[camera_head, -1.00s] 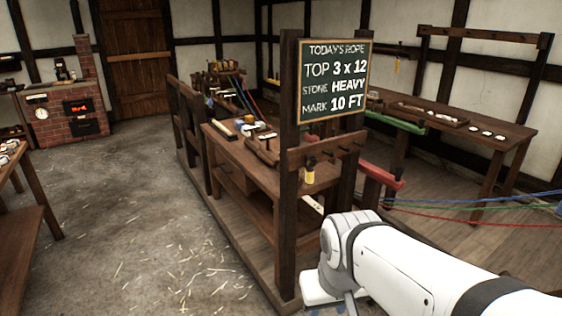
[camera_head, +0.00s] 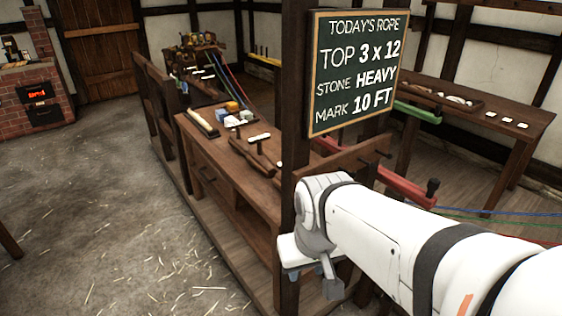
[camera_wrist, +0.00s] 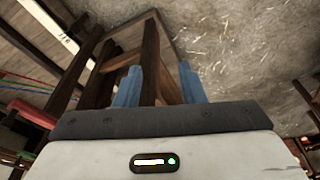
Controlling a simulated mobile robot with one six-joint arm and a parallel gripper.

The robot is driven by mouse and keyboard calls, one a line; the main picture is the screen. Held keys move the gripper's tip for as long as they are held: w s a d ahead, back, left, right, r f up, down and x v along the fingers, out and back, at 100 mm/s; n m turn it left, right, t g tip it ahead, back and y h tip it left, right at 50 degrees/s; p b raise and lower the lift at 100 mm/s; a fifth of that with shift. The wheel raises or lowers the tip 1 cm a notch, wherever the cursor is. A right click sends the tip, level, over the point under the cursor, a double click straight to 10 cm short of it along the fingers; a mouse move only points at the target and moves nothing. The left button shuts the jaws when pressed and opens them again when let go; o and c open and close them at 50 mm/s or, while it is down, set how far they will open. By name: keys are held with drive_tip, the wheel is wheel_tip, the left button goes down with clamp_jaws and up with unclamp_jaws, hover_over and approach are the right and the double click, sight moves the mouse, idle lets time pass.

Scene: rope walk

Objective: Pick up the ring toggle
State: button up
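I cannot pick out a ring toggle with certainty in either view. Small pale and wooden items lie on the workbench (camera_head: 205,150) in the head view, but they are too small to tell apart. My gripper's two blue fingers stand apart with nothing held between them in the wrist view (camera_wrist: 160,78). Beyond them are a dark wooden frame and the straw-strewn floor. In the head view my white arm reaches in from the lower right, in front of the post that bears the chalkboard, and hides part of the bench's near end.
The chalkboard (camera_head: 353,72) hangs on a tall post close to my arm. A red beam (camera_head: 400,187) and a green beam (camera_head: 418,112) stick out at the right. A side table (camera_head: 500,112) stands behind them. Open floor (camera_head: 90,200) lies at the left.

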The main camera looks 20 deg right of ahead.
drive_tip(key=shift+o, duration=0.5)
drive_tip(key=shift+a, duration=0.1)
drive_tip(key=shift+o, duration=1.3)
drive_tip(key=w+d+f+t+h+p, duration=0.1)
drive_tip(key=w+d+t, duration=0.1)
drive_tip(key=w+d, duration=0.4)
drive_tip(key=w+d+f+n+t+h+p, duration=0.1)
drive_tip(key=w+d+f+t, duration=0.1)
drive_tip(key=w+d, duration=0.3)
drive_tip(key=w, duration=0.4)
drive_tip(key=shift+w+d+t, duration=0.15)
drive_tip(key=shift+d+t, duration=0.15)
drive_tip(key=shift+d, duration=0.05)
drive_tip(key=w+d+f+n+t+y+p, duration=0.2)
drive_tip(key=w+d+f+n+t, duration=0.15)
drive_tip(key=w+d, duration=0.2)
drive_tip(key=s+f+t+y+p, duration=0.2)
drive_tip(key=s+t+y, duration=0.1)
drive_tip(key=t+y, duration=0.3)
drive_tip(key=shift+d+p+x, duration=0.15)
drive_tip(key=shift+p+x, duration=0.5)
drive_tip(key=shift+x, duration=1.2)
drive_tip(key=shift+d+p+x, duration=0.2)
drive_tip(key=shift+p+x, duration=0.4)
drive_tip(key=shift+x, duration=1.25)
